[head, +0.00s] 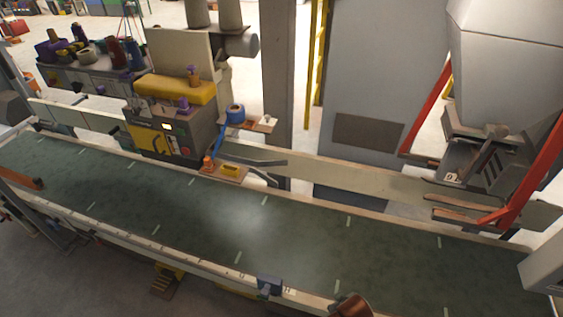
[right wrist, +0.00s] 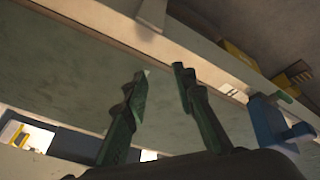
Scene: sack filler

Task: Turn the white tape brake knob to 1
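A small white piece (head: 266,120), which looks like the tape brake knob, sits on a tan plate (head: 258,127) beside the blue tape roll (head: 235,114). It is too small to read its setting or any numbers. My right gripper (right wrist: 160,72) shows in the right wrist view, its two dark green fingers apart with nothing between them. It is close to the conveyor's side rail and far from the knob, which does not show in that view. My left gripper is in neither view.
A long green conveyor belt (head: 310,236) crosses the front, between me and the machine box (head: 165,132). A blue bracket (head: 269,285) on the near rail also shows in the right wrist view (right wrist: 268,124), right of the fingers. A red-framed chute (head: 480,165) stands at right.

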